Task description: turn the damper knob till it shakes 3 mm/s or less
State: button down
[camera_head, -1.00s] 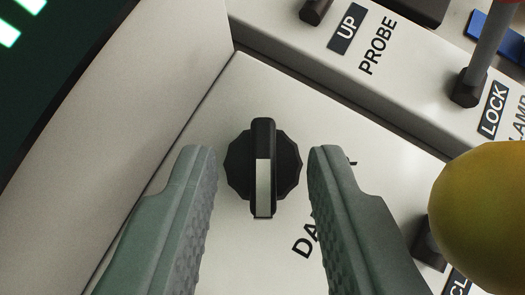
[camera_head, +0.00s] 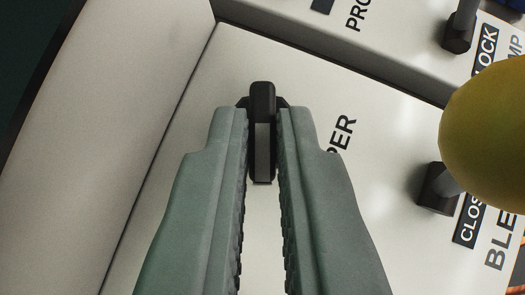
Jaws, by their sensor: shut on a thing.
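The damper knob (camera_head: 262,100) is black with a raised grip bar and a pale marker stripe, which now lies in shade. It sits on the white panel, upper middle of the camera_head view. My gripper (camera_head: 263,145) has its two grey-green ribbed fingers closed on either side of the knob's bar, shut on it. The fingers hide most of the knob's round skirt and part of the label, of which "PER" (camera_head: 343,136) shows. The bar points nearly straight up and down in the picture. No vibration reading is in view.
A yellow ball-shaped handle (camera_head: 490,130) stands close on the right. Below it is a dark lever base (camera_head: 437,188) by a "CLOS" label (camera_head: 470,219). Another lever (camera_head: 458,32) stands by the "LOCK" label at top right. A raised pale wall (camera_head: 130,110) borders the panel on the left.

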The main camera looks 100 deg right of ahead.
jog(key=c, duration=1.5)
grip_release()
jog(key=shift+r, duration=0.1)
jog(key=v, duration=1.7)
jog(key=shift+a+r, duration=0.1)
jog(key=shift+a, duration=0.05)
